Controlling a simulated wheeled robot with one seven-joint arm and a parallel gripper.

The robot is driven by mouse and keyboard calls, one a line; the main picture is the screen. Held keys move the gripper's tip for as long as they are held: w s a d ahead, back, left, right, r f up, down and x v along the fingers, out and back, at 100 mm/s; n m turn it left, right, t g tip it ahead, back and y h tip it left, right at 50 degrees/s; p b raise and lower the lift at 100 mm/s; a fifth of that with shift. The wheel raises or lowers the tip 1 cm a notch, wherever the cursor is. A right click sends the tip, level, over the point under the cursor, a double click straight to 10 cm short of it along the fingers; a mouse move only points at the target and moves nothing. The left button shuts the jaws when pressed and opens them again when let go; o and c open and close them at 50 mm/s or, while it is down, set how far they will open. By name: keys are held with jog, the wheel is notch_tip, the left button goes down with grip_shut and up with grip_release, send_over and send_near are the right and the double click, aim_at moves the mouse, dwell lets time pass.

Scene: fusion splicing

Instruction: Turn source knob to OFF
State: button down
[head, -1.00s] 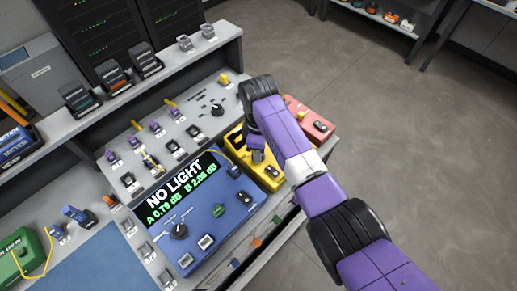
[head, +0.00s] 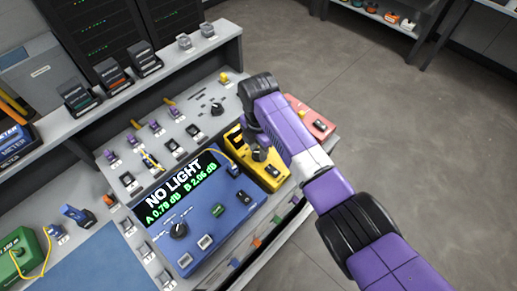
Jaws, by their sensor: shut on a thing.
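A yellow box (head: 272,178), which looks like the source unit, sits on the bench right of the blue meter. My gripper (head: 259,155) points down at its top face, near its middle. My gripper is shut on what appears to be the source knob. The knob is hidden by the gripper and my purple arm, so its pointer and OFF mark cannot be read. A black switch (head: 272,171) shows at the box's near end. The blue meter's display (head: 178,188) reads NO LIGHT, with A and B values in dB below.
A red box (head: 317,124) lies right of the yellow box, partly behind my arm. The blue meter (head: 205,222) has its own black knob (head: 179,231). Another black knob (head: 217,110) stands on the grey panel behind. The floor at right is clear.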

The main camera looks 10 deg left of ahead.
aim_at(258, 152)
jog(key=shift+r+n, duration=0.1)
jog(key=shift+n, duration=0.5)
jog(key=c, duration=1)
grip_release()
notch_tip(258, 152, up, 8)
jog(key=shift+f+b, duration=0.15)
jog(key=shift+b, duration=0.4)
